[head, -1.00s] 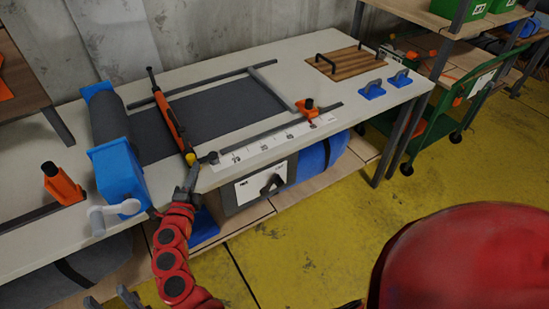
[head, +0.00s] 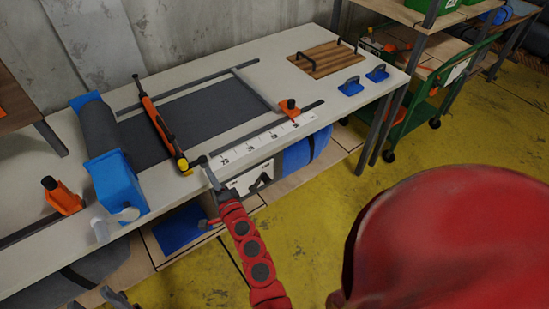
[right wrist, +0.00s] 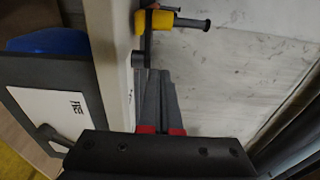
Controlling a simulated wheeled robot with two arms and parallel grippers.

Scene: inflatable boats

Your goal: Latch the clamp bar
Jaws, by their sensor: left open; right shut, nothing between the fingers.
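The clamp bar (head: 158,122), orange and dark with a yellow end (head: 183,164), lies across the dark sheet on the bench. Its yellow end is at the front edge. In the right wrist view the yellow end (right wrist: 154,21) has a dark pin sticking out. My right gripper (head: 204,163) is shut and empty just right of the yellow end. In the right wrist view its fingers (right wrist: 158,74) lie along the bench edge, below the yellow end and close to a dark piece. I cannot tell whether they touch. My left gripper (head: 115,299) is open, low at the bottom left, away from the bar.
A blue-ended roller (head: 118,185) with a pale crank stands left of the bar. A sliding frame bar with an orange block (head: 289,107) lies to the right. A wooden board (head: 327,63) and blue handles (head: 350,86) are further right. A white-labelled box hangs under the front edge.

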